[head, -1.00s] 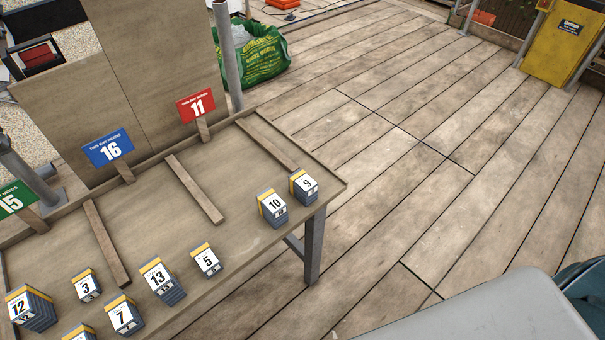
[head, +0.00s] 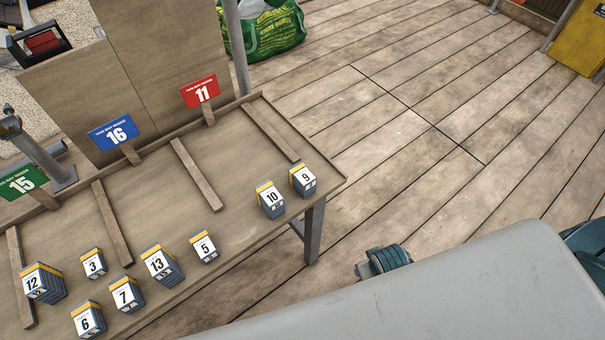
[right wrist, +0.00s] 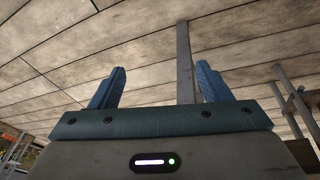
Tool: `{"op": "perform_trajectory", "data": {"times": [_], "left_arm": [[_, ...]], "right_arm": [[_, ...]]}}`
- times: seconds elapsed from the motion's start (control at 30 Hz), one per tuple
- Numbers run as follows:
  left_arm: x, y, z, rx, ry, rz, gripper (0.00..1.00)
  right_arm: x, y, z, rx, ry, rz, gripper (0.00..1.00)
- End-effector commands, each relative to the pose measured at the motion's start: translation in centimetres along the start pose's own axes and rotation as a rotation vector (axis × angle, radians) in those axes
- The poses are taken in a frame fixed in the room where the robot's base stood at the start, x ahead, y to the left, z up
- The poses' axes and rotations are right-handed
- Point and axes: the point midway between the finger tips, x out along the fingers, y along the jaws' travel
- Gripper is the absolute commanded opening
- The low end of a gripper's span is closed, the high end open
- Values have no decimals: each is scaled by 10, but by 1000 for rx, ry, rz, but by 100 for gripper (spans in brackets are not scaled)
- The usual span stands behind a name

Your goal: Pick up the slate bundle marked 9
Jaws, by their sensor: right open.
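The slate bundle marked 9 (head: 303,180) stands at the right end of the table (head: 235,226), near its front right corner. It has a white label and a yellow band. The bundle marked 10 (head: 270,199) stands just left of it. In the right wrist view my right gripper (right wrist: 160,85) is open, its two blue fingers apart with nothing between them. It faces the plank floor and a grey post, and no bundle shows there. My left gripper is not in view.
Bundles marked 5 (head: 204,247), 13 (head: 158,264) and several others stand along the table's left front. Signs 15 (head: 22,183), 16 (head: 114,133) and 11 (head: 200,92) stand at the back, with wooden strips between bays.

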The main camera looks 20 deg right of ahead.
Motion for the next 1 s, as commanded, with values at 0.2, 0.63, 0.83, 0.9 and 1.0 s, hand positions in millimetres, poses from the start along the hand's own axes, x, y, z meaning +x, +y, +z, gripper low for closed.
{"op": "perform_trajectory", "data": {"times": [0.2, 0.63, 0.83, 0.9, 1.0], "left_arm": [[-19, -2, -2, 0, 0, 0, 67], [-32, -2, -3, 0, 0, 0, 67], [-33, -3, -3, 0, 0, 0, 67], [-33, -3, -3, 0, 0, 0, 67], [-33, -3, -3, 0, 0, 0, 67]], "right_arm": [[-93, -1, -48, -11, 19, 2, 71], [-146, -20, -151, -60, -64, -23, 71], [-150, -46, -226, -126, -129, -67, 71], [-153, -58, -254, -159, -155, -85, 71], [-160, -73, -287, -206, -184, -106, 71]]}}
